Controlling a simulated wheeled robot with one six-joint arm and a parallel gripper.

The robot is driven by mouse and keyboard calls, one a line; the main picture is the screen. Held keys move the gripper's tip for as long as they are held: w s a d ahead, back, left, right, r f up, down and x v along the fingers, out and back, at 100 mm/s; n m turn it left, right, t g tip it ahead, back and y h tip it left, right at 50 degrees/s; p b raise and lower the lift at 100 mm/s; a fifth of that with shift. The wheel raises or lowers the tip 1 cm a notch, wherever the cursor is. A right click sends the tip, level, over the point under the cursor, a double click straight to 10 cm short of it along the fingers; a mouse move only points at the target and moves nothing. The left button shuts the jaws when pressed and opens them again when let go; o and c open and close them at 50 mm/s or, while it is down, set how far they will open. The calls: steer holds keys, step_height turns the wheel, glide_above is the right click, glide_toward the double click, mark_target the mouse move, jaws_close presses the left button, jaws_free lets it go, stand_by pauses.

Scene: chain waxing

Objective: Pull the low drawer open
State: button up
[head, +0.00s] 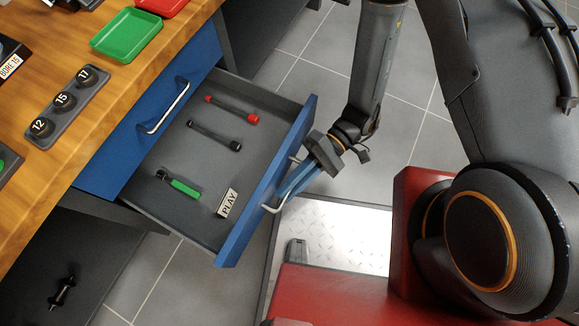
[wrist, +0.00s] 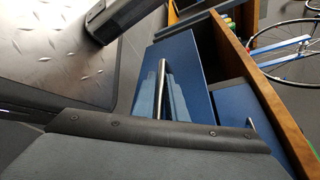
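The low drawer (head: 240,112) is pulled out from under the workbench, with its grey inside showing and its blue front (head: 237,243) standing well clear of the cabinet. My gripper (head: 287,188) is at the silver handle (head: 272,209) on that front. Its bluish fingers hide the handle's middle. In the wrist view, the handle (wrist: 164,77) runs between the two bluish fingers, which appear shut on it, in front of the blue drawer front (wrist: 196,62). A dark gripper part covers the lower wrist view.
The drawer holds a red-ended tool (head: 232,109), a black tool (head: 214,135), a green-handled tool (head: 180,185) and a PLAY label (head: 227,203). A closed blue drawer (head: 105,165) sits under the wooden benchtop (head: 122,85).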

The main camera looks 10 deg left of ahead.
steer(key=o, duration=0.3)
steer(key=shift+w, duration=0.1)
steer(key=p+v, duration=0.1)
steer(key=v, duration=0.6)
steer(key=shift+w+d+r, duration=0.1)
steer(key=shift+w+d, duration=0.15)
steer(key=shift+d, duration=0.05)
